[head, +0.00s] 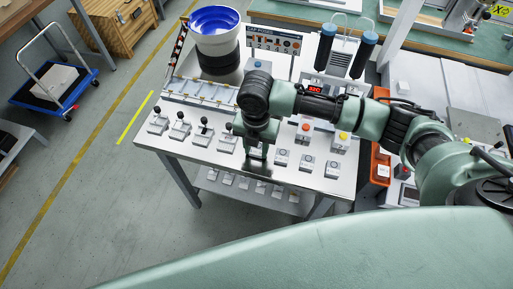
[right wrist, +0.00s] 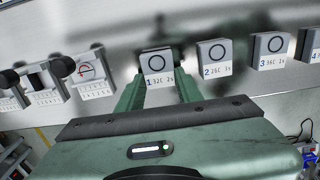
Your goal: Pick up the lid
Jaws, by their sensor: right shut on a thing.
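No part is plainly marked as a lid. Several grey blocks with a dark ring and a numbered label stand in a row on the light metal bench. The block labelled 1 (right wrist: 157,64) sits between the green fingers of my right gripper (right wrist: 159,88), which is shut on it. My left gripper is not in view.
Lever switches (head: 180,128) stand left of my right gripper. A red button box (head: 304,130) and a yellow button box (head: 342,140) stand to the right.

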